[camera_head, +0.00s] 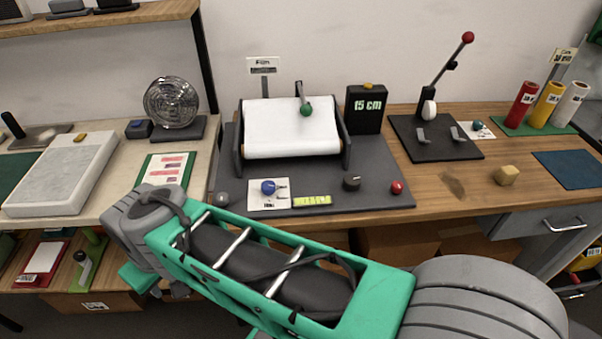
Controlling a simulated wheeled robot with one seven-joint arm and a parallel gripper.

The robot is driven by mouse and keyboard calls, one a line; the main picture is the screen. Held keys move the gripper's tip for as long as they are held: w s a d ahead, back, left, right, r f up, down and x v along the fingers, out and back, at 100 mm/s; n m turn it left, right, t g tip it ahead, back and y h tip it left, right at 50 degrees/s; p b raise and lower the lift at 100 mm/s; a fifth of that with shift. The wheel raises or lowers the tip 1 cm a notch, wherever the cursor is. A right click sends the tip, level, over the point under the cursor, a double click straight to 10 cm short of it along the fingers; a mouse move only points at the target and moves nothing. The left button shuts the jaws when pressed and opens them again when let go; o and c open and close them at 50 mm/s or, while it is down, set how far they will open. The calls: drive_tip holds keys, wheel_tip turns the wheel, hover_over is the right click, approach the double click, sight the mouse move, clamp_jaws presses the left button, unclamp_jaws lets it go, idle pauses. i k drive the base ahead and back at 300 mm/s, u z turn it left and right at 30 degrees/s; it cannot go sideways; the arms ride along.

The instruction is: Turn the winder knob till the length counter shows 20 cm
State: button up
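The length counter (366,107) is a black box at the back right of the film machine and reads "15 cm". The machine holds a white film sheet (291,127) between dark side plates on a grey base (385,165). A black knob (351,183) stands at the front of this base. A blue knob (268,187) sits on a white label to its left, and a red knob (397,187) to its right. No readable label shows which one is the winder knob. My arm crosses in front of the bench. My gripper (160,284) is mostly hidden low at left, apart from the knobs.
A yellow-green strip (312,200) lies on the base's front edge. A fan (171,103) and a red-and-white card (166,169) are at left.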

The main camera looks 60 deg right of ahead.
sight(351, 182)
drive_tip(key=u, duration=0.15)
drive_tip(key=k, duration=0.85)
drive_tip(key=z, duration=0.9)
drive_tip(key=i, duration=0.45)
drive_tip(key=u, duration=0.15)
